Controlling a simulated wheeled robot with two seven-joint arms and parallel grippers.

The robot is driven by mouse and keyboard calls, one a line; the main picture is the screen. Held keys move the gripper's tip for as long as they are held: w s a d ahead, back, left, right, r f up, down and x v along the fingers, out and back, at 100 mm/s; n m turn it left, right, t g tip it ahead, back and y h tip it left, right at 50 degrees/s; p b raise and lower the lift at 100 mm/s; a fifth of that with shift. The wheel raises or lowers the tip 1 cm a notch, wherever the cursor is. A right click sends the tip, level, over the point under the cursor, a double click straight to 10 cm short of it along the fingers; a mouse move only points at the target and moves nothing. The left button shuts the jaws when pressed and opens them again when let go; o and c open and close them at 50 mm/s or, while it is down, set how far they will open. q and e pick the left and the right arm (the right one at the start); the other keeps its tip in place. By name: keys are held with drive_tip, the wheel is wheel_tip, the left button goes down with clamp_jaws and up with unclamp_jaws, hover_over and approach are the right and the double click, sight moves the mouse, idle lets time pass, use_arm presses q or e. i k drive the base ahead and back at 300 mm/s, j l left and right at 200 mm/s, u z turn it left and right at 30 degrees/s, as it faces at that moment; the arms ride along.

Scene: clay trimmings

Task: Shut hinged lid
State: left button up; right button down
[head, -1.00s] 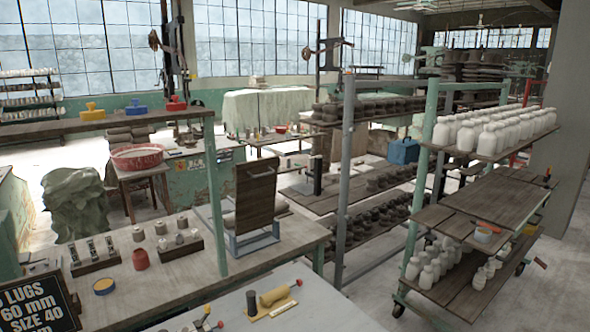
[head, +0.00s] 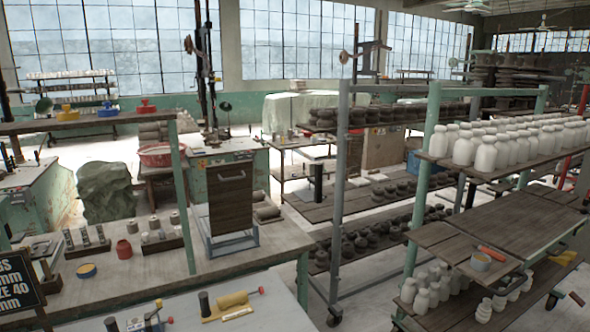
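The hinged lid (head: 230,206) looks like a dark wooden panel with a bar handle near its top edge. It stands upright, raised above a pale blue-grey frame (head: 234,247) on the grey workbench (head: 190,270), left of the picture's middle. The hinge itself is too small to make out. Neither of my grippers shows in the head view.
A green post (head: 182,205) rises left of the lid, carrying a shelf. A red cup (head: 124,249) and a yellow-topped tin (head: 87,271) stand on the bench. A nearer table holds a yellow roller (head: 232,299). A rack of white bottles (head: 487,153) stands right.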

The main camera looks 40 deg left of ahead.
sight(230, 186)
drive_tip(key=i+l+z, duration=0.1)
drive_tip(key=i+l, duration=0.15)
drive_tip(key=i, duration=0.2)
drive_tip(key=i+l+z, duration=0.15)
drive_tip(key=i, duration=0.3)
drive_tip(key=i+l+z, duration=0.1)
drive_tip(key=i, duration=0.35)
drive_tip(key=i+u, duration=0.25)
drive_tip(key=u, duration=0.2)
drive_tip(key=i+u, duration=0.2)
drive_tip(key=u, duration=0.25)
drive_tip(key=i+l+u, duration=0.2)
drive_tip(key=u, duration=0.25)
drive_tip(key=i+l+u, duration=0.2)
drive_tip(key=u, duration=0.25)
drive_tip(key=i+u, duration=0.15)
drive_tip(key=u, duration=0.3)
drive_tip(key=i+l+u, duration=0.15)
drive_tip(key=u, duration=0.35)
drive_tip(key=i+l+u, duration=0.1)
drive_tip(key=u, duration=0.35)
drive_tip(key=i+l+u, duration=0.1)
drive_tip(key=l+u, duration=0.25)
drive_tip(key=u, duration=0.15)
